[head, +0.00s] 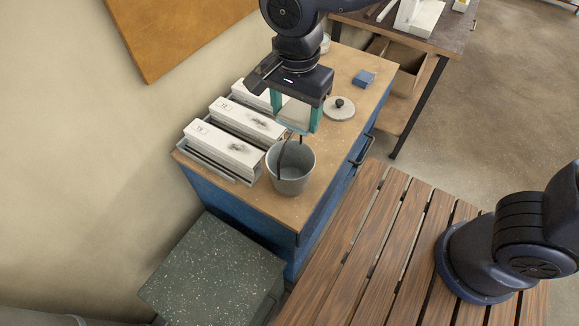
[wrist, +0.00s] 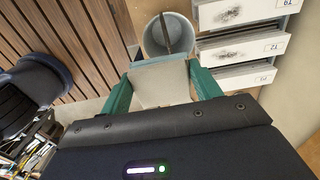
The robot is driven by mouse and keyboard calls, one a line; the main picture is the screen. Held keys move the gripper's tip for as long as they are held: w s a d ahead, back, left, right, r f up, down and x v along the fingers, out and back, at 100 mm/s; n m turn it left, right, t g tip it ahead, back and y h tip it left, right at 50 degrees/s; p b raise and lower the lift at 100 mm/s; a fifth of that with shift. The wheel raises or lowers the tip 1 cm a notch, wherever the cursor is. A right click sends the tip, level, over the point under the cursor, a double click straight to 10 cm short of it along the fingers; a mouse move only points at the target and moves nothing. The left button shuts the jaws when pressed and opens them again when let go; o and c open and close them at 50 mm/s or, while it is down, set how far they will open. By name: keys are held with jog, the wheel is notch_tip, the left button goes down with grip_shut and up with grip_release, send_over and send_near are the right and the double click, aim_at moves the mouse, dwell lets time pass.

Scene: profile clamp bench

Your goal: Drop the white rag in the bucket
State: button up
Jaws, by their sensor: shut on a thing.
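The white rag (head: 296,114) is a pale, flat piece held between the teal fingers of my gripper (head: 296,118). In the wrist view the rag (wrist: 161,82) fills the gap between the fingers, with a light blue-grey edge at its far side. The grey bucket (head: 290,176) stands upright on the wooden bench top, near its front left end. It also shows in the wrist view (wrist: 152,42), just beyond the rag. My gripper is shut on the rag, above the bench and a little behind the bucket in the head view. A dark strip, likely the handle, crosses the bucket's mouth.
Long white boxes (head: 222,150) with dark smudges sit in grey trays along the wall side, close to the bucket. A round lid (head: 340,113) with a black knob and a blue block (head: 363,78) lie on the bench (head: 338,147). A slatted wooden surface (head: 360,270) is in front.

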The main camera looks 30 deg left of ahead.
jog(key=shift+f, duration=0.55)
jog(key=o, duration=1)
jog(key=shift+o, duration=0.2)
notch_tip(320, 180, up, 11)
jog(key=shift+f, duration=0.1)
